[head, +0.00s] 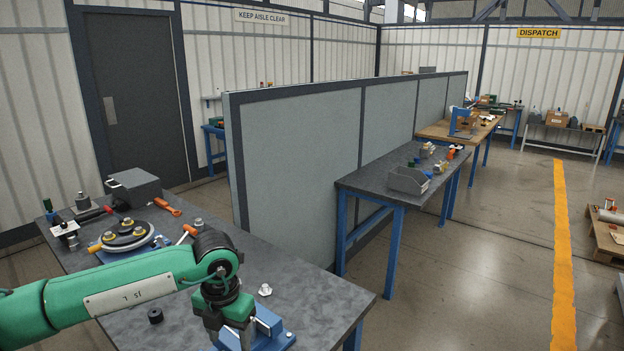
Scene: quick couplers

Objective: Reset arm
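My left arm is green and reaches in from the left over the dark workbench (310,285). My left gripper (232,338) points down at the bottom edge of the head view, beside and in front of a blue fixture (272,330). Its fingertips are cut off or hidden, so I cannot tell whether it is open or holds something. My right arm and gripper are not in view. A round plate with yellow-topped couplers (126,234) sits on the bench behind my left arm.
A grey partition (295,165) stands behind. The bench's right part is mostly clear.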

